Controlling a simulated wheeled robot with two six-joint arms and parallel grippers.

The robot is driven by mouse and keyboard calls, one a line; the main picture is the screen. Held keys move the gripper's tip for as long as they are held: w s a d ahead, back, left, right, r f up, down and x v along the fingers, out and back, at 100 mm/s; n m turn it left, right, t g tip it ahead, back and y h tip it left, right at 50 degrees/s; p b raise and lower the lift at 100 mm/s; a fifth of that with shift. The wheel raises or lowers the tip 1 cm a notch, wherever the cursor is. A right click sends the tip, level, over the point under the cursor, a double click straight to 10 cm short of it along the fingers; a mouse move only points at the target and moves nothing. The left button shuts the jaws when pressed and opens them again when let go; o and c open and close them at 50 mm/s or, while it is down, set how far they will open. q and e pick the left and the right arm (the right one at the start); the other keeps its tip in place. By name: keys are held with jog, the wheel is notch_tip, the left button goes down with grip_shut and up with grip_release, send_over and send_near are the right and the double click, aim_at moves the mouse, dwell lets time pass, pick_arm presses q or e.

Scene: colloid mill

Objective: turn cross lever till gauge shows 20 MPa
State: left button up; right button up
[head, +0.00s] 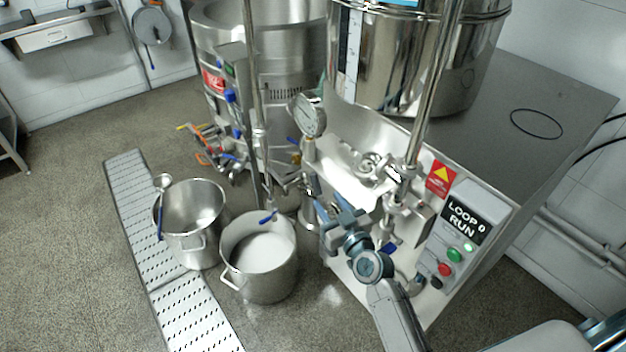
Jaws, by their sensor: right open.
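The pressure gauge (309,115) has a round pale dial and stands on a pipe at the front left of the mill. Its dial is turned partly sideways and too small to read. My right gripper (325,205) is open, below the gauge, at the pipe fittings on the mill's front. The cross lever is hard to make out; small metal parts (309,187) near the fingertips may belong to it. I cannot tell whether the fingers are around it or touching it. My left gripper is not in view.
A pot of white liquid (262,243) and an emptier pot (190,215) stand left of my right gripper. The control panel (458,240) with a "LOOP 0 RUN" sign is to the right. A steel hopper (420,60) and vertical pipes rise behind.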

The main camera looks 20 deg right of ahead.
aim_at(318, 188)
jog(key=w, duration=0.3)
jog(key=w+a+p, duration=0.1)
jog(key=w, duration=0.5)
jog(key=shift+w+a, duration=0.2)
jog(key=shift+a, duration=0.1)
grip_shut()
